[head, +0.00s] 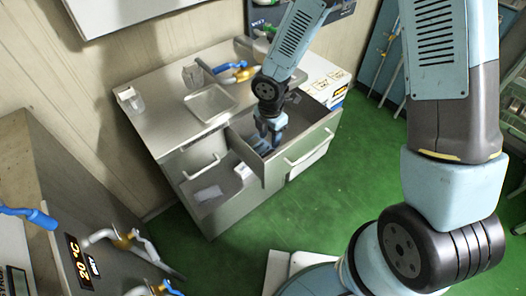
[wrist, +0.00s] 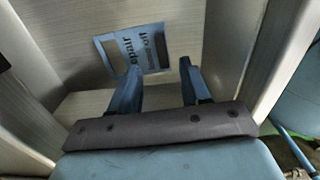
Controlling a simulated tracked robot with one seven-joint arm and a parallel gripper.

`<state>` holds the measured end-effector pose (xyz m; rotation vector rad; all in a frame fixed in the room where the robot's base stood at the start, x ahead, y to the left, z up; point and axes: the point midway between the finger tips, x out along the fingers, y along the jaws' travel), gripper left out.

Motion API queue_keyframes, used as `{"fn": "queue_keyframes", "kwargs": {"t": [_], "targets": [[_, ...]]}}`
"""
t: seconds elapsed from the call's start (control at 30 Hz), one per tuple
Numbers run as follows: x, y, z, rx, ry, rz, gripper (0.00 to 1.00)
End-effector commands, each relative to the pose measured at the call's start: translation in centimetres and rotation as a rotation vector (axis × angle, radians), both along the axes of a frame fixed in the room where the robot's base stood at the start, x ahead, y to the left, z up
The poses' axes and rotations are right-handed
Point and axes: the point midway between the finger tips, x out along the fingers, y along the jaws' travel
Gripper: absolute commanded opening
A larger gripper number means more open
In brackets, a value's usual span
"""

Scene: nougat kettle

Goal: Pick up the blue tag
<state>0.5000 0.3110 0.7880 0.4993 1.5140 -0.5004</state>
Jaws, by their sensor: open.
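The blue tag (wrist: 134,50) is a flat light-blue plate with dark lettering and cut-out windows. In the wrist view it lies inside an open drawer, near the far wall, just beyond my fingertips. My gripper (wrist: 158,75) is open, its two dark-blue fingers spread and nothing between them. In the head view my gripper (head: 270,136) reaches down into the open drawer (head: 310,140) of the metal cabinet. The tag cannot be made out there, as my arm and the drawer front hide much of the inside.
The drawer walls stand close on both sides of my gripper. The cabinet top (head: 150,95) holds a sink (head: 210,103), a clear container (head: 130,100) and a blue-and-yellow tap (head: 232,70). White boxes (head: 325,85) stand at its right end.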

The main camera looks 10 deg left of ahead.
Motion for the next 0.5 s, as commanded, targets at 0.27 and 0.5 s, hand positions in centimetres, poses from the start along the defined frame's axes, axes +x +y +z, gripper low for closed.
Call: {"fn": "queue_keyframes", "kwargs": {"t": [0.27, 0.5], "targets": [[0.0, 0.0, -1.9, 0.0, -0.001, 0.001, 0.47], [-0.1, -0.1, -3.8, -0.002, 0.0, 0.003, 0.47]]}}
